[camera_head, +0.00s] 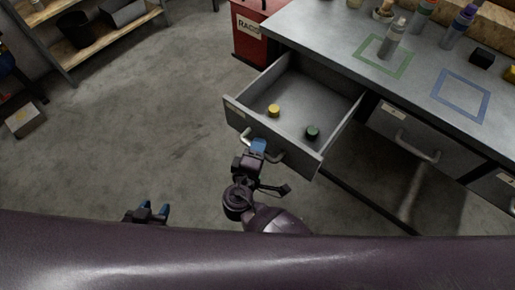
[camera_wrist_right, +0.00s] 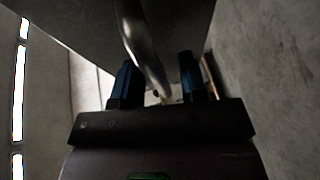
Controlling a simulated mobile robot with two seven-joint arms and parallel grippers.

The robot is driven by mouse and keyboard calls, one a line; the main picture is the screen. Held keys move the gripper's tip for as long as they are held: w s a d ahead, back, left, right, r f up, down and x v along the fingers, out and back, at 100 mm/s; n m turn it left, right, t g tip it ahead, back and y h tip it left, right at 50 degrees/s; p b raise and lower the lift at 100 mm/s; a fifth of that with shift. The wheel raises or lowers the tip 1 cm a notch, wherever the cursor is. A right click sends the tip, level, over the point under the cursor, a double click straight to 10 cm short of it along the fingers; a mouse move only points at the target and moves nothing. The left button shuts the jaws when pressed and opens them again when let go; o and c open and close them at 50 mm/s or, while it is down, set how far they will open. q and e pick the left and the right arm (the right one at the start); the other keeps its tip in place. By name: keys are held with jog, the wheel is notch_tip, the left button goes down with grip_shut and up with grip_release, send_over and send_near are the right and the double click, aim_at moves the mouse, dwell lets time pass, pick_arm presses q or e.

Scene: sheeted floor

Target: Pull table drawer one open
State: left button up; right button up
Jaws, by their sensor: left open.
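The table drawer (camera_head: 295,75) is pulled well out from the grey table, its inside showing. A yellow-topped item (camera_head: 273,110) and a dark green item (camera_head: 312,132) stand in it. Its curved metal handle (camera_head: 246,135) is on the front panel, partly hidden by my right gripper (camera_head: 258,147). In the right wrist view the handle (camera_wrist_right: 143,45) passes between the two blue fingers of the right gripper (camera_wrist_right: 160,85), which stand apart, with a gap beside the handle. My left gripper (camera_head: 153,212) is open and empty, low over the floor at the left.
More closed drawers with handles (camera_head: 417,148) are under the tabletop (camera_head: 335,35) to the right. Bottles (camera_head: 392,40) and green and blue marked squares are on the top. A red cabinet (camera_head: 252,35) stands behind the drawer.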

jog(key=v, duration=0.7)
jog(key=shift+s, duration=0.25)
dwell(0.3)
jog(key=s+d+f+m+g+y+p, duration=0.1)
jog(key=s+d+f+m+g, duration=0.2)
jog(key=d, duration=0.4)
jog(key=s+d+f+m+g+y, duration=0.1)
jog(key=d+f+m+g, duration=0.2)
jog(key=d+f, duration=0.3)
jog(key=s+d+r+m, duration=0.3)
jog(key=d, duration=0.6)
jog(key=s+d+r+m+t+y, duration=0.1)
jog(key=s+d+r+m, duration=0.2)
jog(key=d, duration=0.6)
jog(key=shift+s+r+m+y+p, duration=0.2)
jog(key=shift+r+m+y+p, duration=0.1)
jog(key=shift+m, duration=0.4)
